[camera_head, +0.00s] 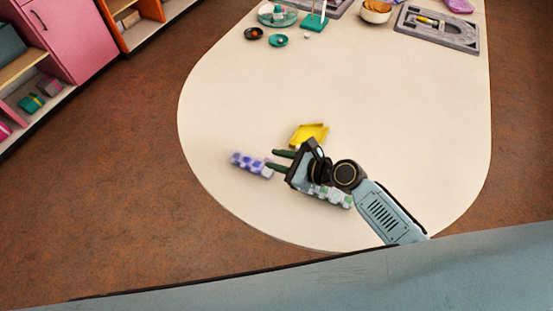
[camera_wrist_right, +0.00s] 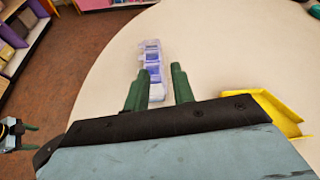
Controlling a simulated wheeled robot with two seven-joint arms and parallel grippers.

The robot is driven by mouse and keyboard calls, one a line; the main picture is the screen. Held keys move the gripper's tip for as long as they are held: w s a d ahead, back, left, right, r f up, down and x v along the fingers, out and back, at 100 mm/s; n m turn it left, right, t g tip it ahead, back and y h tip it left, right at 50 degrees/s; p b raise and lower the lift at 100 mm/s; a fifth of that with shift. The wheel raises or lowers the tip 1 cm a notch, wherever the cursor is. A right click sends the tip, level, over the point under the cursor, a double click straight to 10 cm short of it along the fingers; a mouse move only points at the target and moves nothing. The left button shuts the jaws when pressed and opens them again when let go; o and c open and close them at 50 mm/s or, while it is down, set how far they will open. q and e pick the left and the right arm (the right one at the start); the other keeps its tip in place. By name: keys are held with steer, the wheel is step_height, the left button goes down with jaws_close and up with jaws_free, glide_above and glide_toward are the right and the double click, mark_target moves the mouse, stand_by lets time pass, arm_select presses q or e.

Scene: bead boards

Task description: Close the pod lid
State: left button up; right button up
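A row of joined small pods with purple and whitish see-through parts (camera_head: 251,164) lies on the table, left of my right gripper (camera_head: 278,160). It also shows in the wrist view (camera_wrist_right: 152,62), running away from between the fingers. A second row, whitish and green (camera_head: 335,197), lies partly hidden under my right gripper and arm. My right gripper's green fingers (camera_wrist_right: 158,88) are apart with nothing held, near the purple row's near end; contact cannot be told. Which lids stand up is too small to tell. My left gripper (camera_wrist_right: 27,137) shows only at the wrist view's left edge, fingers apart and empty.
A yellow tray (camera_head: 310,131) lies just behind my right gripper. At the far end stand a glass dish (camera_head: 277,15), small dark and teal dishes (camera_head: 278,40), a bowl (camera_head: 376,11) and a grey board (camera_head: 438,29). The table's middle is clear.

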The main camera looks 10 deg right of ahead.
steer(key=shift+w+a+f, duration=0.1)
steer(key=shift+w+a, duration=0.15)
jaws_close()
